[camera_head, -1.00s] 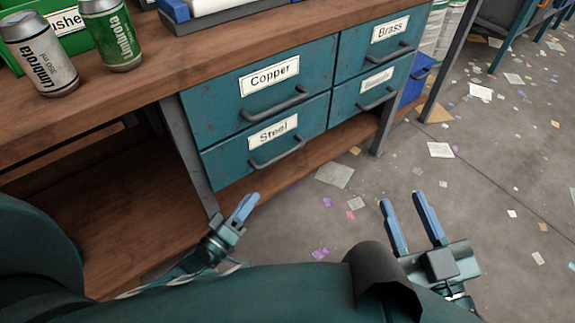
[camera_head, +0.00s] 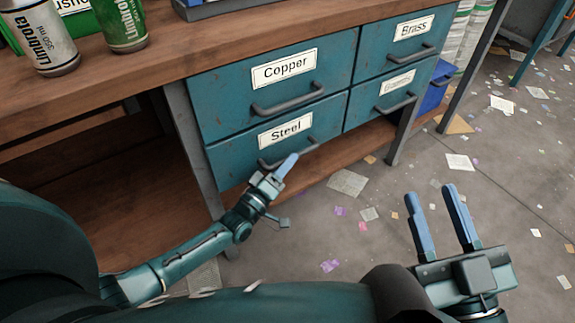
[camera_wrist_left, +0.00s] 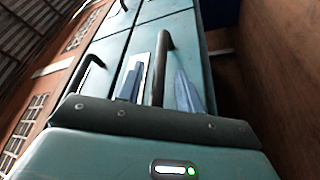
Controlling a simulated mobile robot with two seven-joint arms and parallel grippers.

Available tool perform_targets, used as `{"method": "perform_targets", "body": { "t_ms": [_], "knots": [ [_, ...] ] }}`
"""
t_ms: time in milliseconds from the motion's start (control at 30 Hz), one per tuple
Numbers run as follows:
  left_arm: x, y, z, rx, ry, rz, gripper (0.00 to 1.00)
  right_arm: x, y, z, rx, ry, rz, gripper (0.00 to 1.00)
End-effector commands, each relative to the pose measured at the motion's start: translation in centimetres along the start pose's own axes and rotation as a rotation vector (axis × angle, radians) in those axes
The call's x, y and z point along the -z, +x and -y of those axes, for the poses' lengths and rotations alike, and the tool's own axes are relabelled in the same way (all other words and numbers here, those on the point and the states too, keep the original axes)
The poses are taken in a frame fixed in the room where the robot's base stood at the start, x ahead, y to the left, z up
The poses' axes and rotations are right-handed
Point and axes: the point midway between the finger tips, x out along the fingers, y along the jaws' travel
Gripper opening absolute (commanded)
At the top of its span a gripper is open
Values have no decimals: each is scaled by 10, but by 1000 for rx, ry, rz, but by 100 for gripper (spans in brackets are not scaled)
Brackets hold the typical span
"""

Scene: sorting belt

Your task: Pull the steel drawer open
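The steel drawer (camera_head: 228,168) is the lower left teal drawer under the bench, with a "Steel" label (camera_head: 285,131). It looks closed. Its dark bar handle (camera_head: 308,147) is partly hidden behind my left gripper (camera_head: 289,163) in the head view. In the left wrist view the handle (camera_wrist_left: 165,45) runs between the two blue fingers of my left gripper (camera_wrist_left: 159,70). The fingers are apart, with gaps showing on both sides of the bar. My right gripper (camera_head: 432,190) is open and empty over the floor, right of the drawers.
The copper drawer (camera_head: 225,100) is directly above, with its own handle (camera_head: 288,98). The brass drawer (camera_head: 372,52) and another labelled drawer (camera_head: 360,105) are to the right. A bench leg (camera_head: 190,145) stands left of the drawers. The floor in front is open, with scattered paper scraps.

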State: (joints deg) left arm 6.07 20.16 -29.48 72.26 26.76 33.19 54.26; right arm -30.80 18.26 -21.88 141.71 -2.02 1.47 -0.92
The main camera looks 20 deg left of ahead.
Motion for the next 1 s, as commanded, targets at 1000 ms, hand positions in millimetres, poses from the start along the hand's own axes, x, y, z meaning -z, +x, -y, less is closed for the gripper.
{"method": "perform_targets", "body": {
  "t_ms": [1000],
  "knots": [
    [0, 8, 0, 1, 0, 0, 0, 4, 3, -2, 2, -18, -27, 36]
  ]
}}
